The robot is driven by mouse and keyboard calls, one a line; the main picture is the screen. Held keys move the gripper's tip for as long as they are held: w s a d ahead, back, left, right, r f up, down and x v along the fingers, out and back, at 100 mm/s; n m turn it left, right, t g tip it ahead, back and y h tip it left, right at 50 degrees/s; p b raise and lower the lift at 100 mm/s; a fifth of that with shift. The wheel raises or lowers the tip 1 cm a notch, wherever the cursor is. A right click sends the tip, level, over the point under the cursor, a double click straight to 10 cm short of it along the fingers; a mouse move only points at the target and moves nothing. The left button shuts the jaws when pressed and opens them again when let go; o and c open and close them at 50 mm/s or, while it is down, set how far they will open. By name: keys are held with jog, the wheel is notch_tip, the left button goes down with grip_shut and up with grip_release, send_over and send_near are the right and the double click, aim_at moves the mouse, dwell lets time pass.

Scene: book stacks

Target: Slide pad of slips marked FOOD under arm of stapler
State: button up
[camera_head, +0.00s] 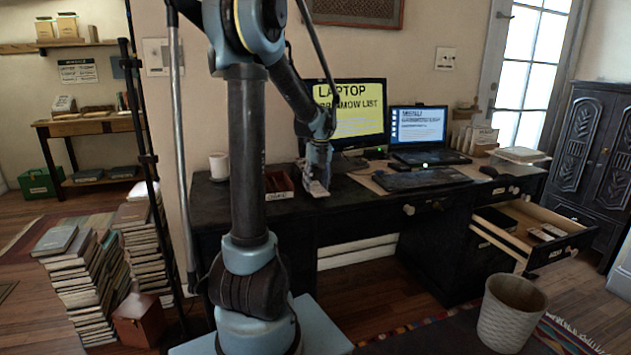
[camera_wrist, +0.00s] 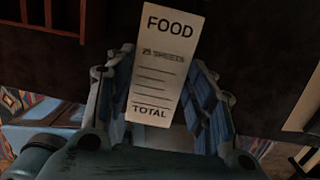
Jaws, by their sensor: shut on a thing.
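The pad of slips marked FOOD (camera_wrist: 160,65) is a white slip pad with printed lines and TOTAL at its lower end. My gripper (camera_wrist: 163,88) is shut on it, with a blue finger on each side. The pad sticks out beyond the fingers over the dark desk top. In the head view my gripper (camera_head: 317,188) is over the desk, right of a small red tray, with a pale bit of the pad showing below it. I cannot make out the stapler for sure; a small dark shape (camera_head: 489,171) lies on the desk's right part.
The dark desk (camera_head: 345,208) carries a red tray (camera_head: 279,186), a white cup (camera_head: 218,166), a monitor (camera_head: 345,112), a laptop (camera_head: 417,127) and a keyboard (camera_head: 420,179). An open drawer (camera_head: 535,240) juts out at right. A basket (camera_head: 508,312) and book stacks (camera_head: 85,270) stand on the floor.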

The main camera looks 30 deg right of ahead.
aim_at(312, 182)
jog(key=shift+w+d+f, duration=0.1)
jog(key=shift+w+d, duration=0.1)
jog(key=shift+w, duration=0.65)
jog(key=shift+w+d, duration=0.25)
jog(key=shift+w, duration=0.65)
jog(key=shift+w+d+f, duration=0.1)
jog(key=shift+w+d, duration=0.1)
jog(key=shift+w, duration=0.65)
jog(key=o, duration=0.9)
jog(key=shift+r, duration=0.2)
notch_tip(312, 182, up, 12)
jog(key=s, duration=0.1)
jog(key=shift+s+f, duration=0.15)
jog(key=shift+f, duration=0.05)
